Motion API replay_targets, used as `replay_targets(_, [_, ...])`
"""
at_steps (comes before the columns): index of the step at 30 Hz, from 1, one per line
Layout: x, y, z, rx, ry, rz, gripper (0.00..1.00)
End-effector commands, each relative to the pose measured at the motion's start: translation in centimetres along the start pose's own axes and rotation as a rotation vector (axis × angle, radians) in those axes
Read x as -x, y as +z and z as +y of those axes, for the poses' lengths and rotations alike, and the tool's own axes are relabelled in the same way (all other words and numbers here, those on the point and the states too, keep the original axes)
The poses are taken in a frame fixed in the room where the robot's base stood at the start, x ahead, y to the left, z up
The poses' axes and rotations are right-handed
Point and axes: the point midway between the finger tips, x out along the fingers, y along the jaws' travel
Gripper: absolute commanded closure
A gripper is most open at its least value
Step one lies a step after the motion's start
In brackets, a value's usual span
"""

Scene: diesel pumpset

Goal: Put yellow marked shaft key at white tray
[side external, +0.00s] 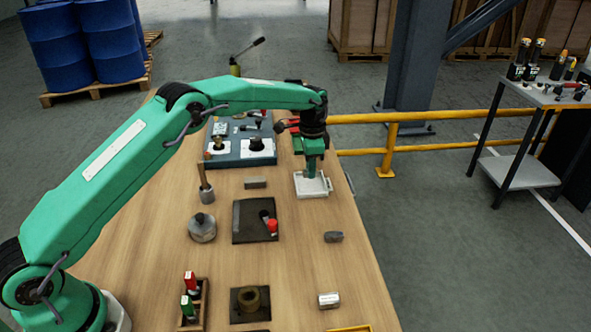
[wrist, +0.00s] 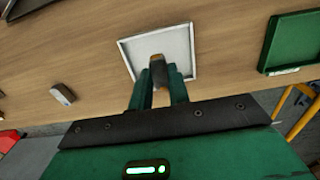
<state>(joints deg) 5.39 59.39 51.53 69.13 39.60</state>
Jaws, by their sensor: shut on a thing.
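My gripper (side external: 314,172) points down over the white tray (side external: 325,190) near the right side of the bench. In the wrist view my gripper (wrist: 160,80) is shut on a small dark piece with a tan-orange end, the shaft key (wrist: 158,68). The key is between the fingertips, over the white tray (wrist: 128,48). Whether it touches the tray floor I cannot tell. The fingers hide most of the key, and in the side view I cannot make it out. The visible part of the tray floor looks empty.
A green tray (wrist: 292,42) is beside the white tray. Grey blocks (side external: 255,182) (side external: 333,237) lie on the bench, and a dark mat (side external: 243,222) holds a red-topped part. A yellow rail (side external: 430,117) runs beyond the bench's right edge. Bare wood lies in front of the white tray.

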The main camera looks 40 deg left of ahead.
Motion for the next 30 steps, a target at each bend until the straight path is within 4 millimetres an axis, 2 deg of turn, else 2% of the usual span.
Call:
replay_targets(12, [-2.5, 0.0, 0.0, 0.000, -0.001, 0.001, 1.00])
replay_targets(30, [-2.7, 0.0, 0.0, 0.000, -0.001, 0.001, 1.00])
